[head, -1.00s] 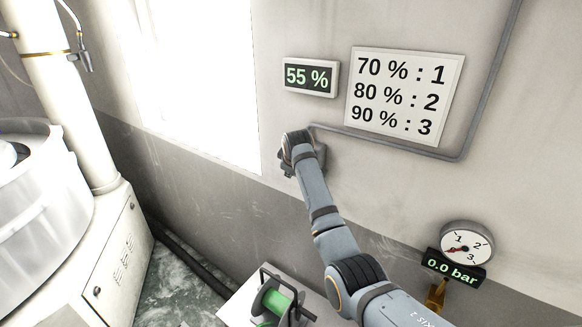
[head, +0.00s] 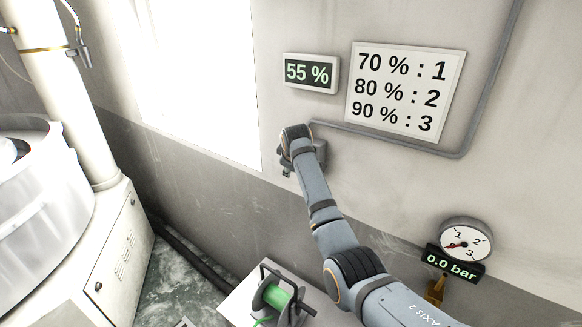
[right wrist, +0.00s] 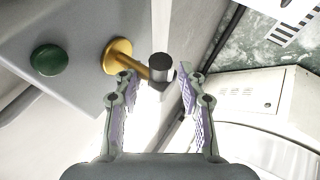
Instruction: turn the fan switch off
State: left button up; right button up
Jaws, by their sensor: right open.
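In the right wrist view, a grey box carries the switch, a brass disc (right wrist: 117,54) with a short lever ending in a dark-capped knob (right wrist: 160,66). A dark green round button or lamp (right wrist: 49,60) sits beside it on the same box. My right gripper (right wrist: 154,82) is open, with its fingertips on either side of the lever's knob end; I cannot tell whether either finger touches it. In the head view, my right gripper (head: 287,169) is at the wall and mostly hides the box (head: 319,153). My left gripper is out of view.
Above the box hang a 55 % display (head: 309,73) and a sign (head: 405,92) with percentages and numbers. A gauge (head: 466,240) reads 0.0 bar at the right. A green reel (head: 276,297) stands below; a white machine (head: 115,250) stands at left.

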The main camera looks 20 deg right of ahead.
jog(key=v, duration=1.2)
